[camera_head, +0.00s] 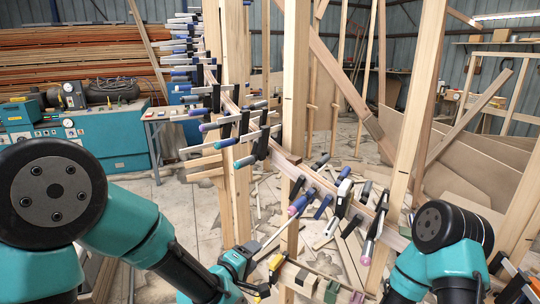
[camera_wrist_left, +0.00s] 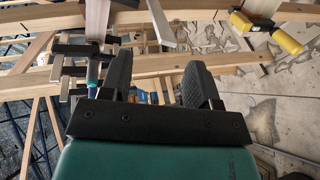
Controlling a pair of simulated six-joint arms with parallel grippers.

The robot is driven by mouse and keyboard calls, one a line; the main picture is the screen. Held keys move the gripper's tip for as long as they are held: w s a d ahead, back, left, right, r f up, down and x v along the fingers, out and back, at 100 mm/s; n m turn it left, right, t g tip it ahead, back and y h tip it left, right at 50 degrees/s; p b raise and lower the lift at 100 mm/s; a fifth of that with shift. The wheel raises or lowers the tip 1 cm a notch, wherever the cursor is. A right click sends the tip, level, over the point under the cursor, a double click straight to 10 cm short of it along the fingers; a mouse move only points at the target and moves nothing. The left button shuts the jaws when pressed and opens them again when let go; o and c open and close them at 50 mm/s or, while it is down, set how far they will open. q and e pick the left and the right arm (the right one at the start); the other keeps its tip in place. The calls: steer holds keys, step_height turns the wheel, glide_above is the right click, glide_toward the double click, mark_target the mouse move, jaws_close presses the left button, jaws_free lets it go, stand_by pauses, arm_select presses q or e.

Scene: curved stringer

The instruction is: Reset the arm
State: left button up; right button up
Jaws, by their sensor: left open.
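My left arm reaches in from the lower left of the head view. Its gripper (camera_head: 258,285) is low in the middle, beside a wooden rail that carries small clamps. In the left wrist view my left gripper (camera_wrist_left: 158,78) has its two black fingers well apart, with nothing held between them. Wooden beams lie beyond the fingers. My right arm shows at the lower right of the head view, but its gripper is not visible. The curved wooden stringer (camera_head: 290,158) runs down through the middle, lined with several bar clamps (camera_head: 226,125).
Upright timber posts (camera_head: 296,80) stand close around the stringer. A clamp with yellow handles (camera_wrist_left: 265,30) sits at the upper right of the wrist view. A teal machine (camera_head: 112,138) stands at the left. Wood scraps litter the floor.

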arm_select(q)
steer(key=s+a+f+m+g+y, duration=0.1)
steer(key=a+f+g, duration=0.15)
steer(key=f, duration=0.45)
steer(key=s+a+f+m+g+y, duration=0.1)
steer(key=a+f+y, duration=0.1)
steer(key=a+f, duration=0.35)
steer(key=s+a+f+m+g, duration=0.3)
steer(key=s+f, duration=0.5)
steer(key=f, duration=0.3)
steer(key=s+a+f+m+g+y, duration=0.1)
steer(key=s+a+f+m+g, duration=0.2)
steer(key=s+a+f+g, duration=0.3)
steer(key=s+f, duration=0.3)
steer(key=f, duration=0.1)
steer(key=shift+s+f+y, duration=0.15)
steer(key=shift+f+y, duration=0.15)
steer(key=shift+f, duration=0.1)
